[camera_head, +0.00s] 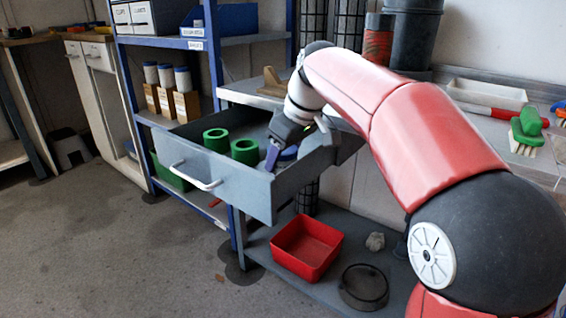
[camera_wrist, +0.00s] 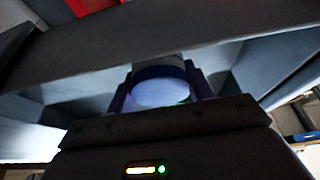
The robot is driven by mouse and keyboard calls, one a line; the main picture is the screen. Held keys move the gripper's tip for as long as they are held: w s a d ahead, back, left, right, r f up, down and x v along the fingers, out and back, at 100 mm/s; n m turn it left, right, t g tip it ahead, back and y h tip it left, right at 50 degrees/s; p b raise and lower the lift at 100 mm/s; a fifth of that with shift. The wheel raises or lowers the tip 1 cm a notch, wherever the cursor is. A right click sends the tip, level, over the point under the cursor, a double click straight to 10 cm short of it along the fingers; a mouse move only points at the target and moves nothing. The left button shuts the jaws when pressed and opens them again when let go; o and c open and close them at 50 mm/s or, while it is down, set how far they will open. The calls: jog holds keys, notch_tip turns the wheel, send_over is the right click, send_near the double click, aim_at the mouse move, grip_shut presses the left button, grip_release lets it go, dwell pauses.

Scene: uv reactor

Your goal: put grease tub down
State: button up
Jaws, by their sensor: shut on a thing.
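My gripper (camera_head: 275,154) reaches down into the open grey drawer (camera_head: 228,187). In the wrist view my gripper (camera_wrist: 162,97) has a finger on each side of the grease tub (camera_wrist: 160,88), a round tub with a pale top and a dark blue rim, and is shut on it. In the head view a blue part of the tub (camera_head: 288,154) shows beside the fingers, behind the drawer's front. The tub's lower part is hidden, and I cannot tell whether it touches the drawer floor.
A red bin (camera_head: 306,248), a dark round dish (camera_head: 363,285) and a grey lump (camera_head: 375,241) are on the lower shelf. A blue shelf rack (camera_head: 213,60) stands left of the drawer.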

jog(key=shift+f, duration=0.45)
jog(key=shift+f, duration=0.2)
jog(key=o, duration=1)
jog(key=shift+s+d+r, duration=0.1)
jog(key=shift+r, duration=0.45)
jog(key=p+v, duration=0.3)
jog(key=v, duration=0.8)
jog(key=shift+r, duration=0.2)
